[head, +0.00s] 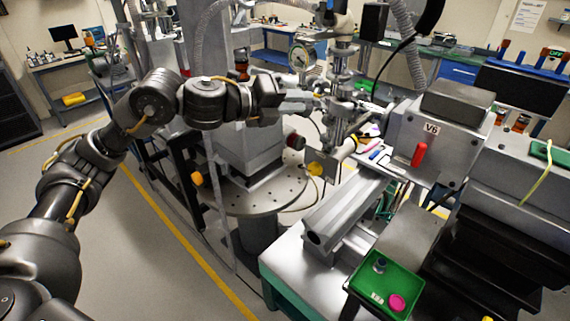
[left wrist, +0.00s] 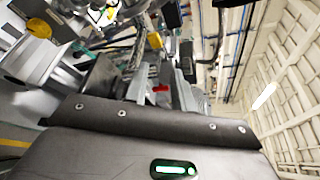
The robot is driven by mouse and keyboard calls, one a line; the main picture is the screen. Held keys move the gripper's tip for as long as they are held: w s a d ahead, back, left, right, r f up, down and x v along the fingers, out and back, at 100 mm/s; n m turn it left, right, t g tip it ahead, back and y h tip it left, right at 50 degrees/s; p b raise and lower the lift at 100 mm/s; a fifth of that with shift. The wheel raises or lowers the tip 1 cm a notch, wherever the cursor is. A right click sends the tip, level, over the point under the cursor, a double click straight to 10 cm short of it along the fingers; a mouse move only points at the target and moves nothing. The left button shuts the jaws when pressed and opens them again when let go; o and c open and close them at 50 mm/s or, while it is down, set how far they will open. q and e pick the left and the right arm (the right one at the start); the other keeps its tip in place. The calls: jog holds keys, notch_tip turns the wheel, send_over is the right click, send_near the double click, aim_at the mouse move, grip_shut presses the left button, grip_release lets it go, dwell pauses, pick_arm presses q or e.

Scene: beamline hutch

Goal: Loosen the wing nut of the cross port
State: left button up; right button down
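The cross port (head: 343,108) is part of the upright metal pipe assembly in the middle of the head view, with clamps and flanges along it. The wing nut is too small to tell apart from the clamps there. My left gripper (head: 311,101) reaches in from the left, its fingers pointing right at the pipe assembly. Its two pale fingers look apart, with nothing visible held between them. I cannot tell whether they touch the fittings. In the left wrist view the gripper (left wrist: 161,92) also shows its fingers apart, above the dark gripper body. My right gripper is not in view.
A round gauge (head: 301,58) stands just above my left gripper. Right of the assembly is a grey V6 box (head: 437,135) with a red handle (head: 419,154). A green tray (head: 372,291) with a pink disc sits in front. Corrugated hoses hang nearby.

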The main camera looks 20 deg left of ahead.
pick_arm(q)
jog(key=f+b+v, duration=0.1)
jog(key=b+v, duration=0.1)
jog(key=v, duration=0.5)
jog(key=w+a+f+n+t, duration=0.1)
jog(key=w+a+n, duration=0.1)
jog(key=w+n, duration=0.3)
jog(key=w+a+f+n+t, duration=0.1)
jog(key=w+a+n, duration=0.2)
jog(key=w, duration=0.5)
jog(key=w+f+n, duration=0.2)
jog(key=f+n, duration=0.1)
jog(key=f, duration=0.6)
jog(key=w+d+f+n+y+b, duration=0.1)
jog(key=f+n, duration=0.2)
jog(key=f, duration=0.6)
jog(key=w+f+n+g+y+b, duration=0.1)
jog(key=w+f+n, duration=0.1)
jog(key=f, duration=0.8)
jog(key=shift+w+d+n, duration=0.2)
jog(key=shift+w+n, duration=0.1)
jog(key=shift+n, duration=0.1)
jog(key=shift+f, duration=0.15)
